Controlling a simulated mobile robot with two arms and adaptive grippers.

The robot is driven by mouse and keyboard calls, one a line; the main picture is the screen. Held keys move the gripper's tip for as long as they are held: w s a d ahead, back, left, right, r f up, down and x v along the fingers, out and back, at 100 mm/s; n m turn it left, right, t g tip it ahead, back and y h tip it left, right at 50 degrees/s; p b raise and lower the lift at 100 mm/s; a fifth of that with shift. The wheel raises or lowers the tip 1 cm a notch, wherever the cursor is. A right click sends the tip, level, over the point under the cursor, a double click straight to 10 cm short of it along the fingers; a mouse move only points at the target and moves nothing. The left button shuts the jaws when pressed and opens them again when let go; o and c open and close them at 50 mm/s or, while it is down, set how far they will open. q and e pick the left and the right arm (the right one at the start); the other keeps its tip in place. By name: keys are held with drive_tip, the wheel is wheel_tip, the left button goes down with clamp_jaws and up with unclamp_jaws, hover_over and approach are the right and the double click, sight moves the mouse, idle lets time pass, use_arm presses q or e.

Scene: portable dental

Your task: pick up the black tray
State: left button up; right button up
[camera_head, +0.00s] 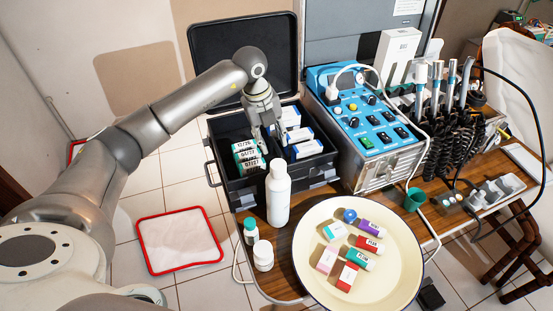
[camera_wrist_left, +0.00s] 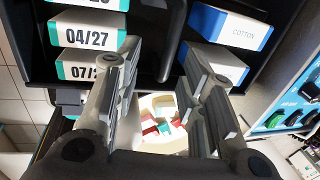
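The black tray (camera_head: 226,130) sits inside the open black case (camera_head: 240,196), holding teal-and-white labelled boxes (camera_head: 248,156) on its left and blue-and-white boxes (camera_head: 306,148) on its right. I cannot clearly separate the tray's edge from the case wall. My left gripper (camera_head: 268,141) points down over the tray's middle, between the two groups of boxes. In the left wrist view, the fingers of the gripper (camera_wrist_left: 163,92) are apart, with the tray's dark central divider (camera_wrist_left: 158,60) between or just beyond them. Contact cannot be told. My right gripper is out of view.
The blue control unit (camera_head: 362,125) stands close on the case's right. A white bottle (camera_head: 278,193) stands right in front of the case. A cream plate (camera_head: 310,268) with several small boxes lies nearer. The raised case lid (camera_head: 215,50) stands behind my left arm.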

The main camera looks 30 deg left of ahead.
sight(276, 145)
use_arm(q)
drive_tip(key=shift+w+f, duration=0.2)
drive_tip(key=shift+f, duration=0.15)
drive_tip(key=f, duration=0.1)
drive_tip(key=w+f+p, duration=0.1)
drive_tip(key=f, duration=0.1)
drive_tip(key=shift+w+d+f, duration=0.2)
drive_tip(key=shift+w+f, duration=0.1)
drive_tip(key=shift+f, duration=0.45)
drive_tip(key=shift+w+f, duration=0.1)
drive_tip(key=c, duration=0.5)
clamp_jaws()
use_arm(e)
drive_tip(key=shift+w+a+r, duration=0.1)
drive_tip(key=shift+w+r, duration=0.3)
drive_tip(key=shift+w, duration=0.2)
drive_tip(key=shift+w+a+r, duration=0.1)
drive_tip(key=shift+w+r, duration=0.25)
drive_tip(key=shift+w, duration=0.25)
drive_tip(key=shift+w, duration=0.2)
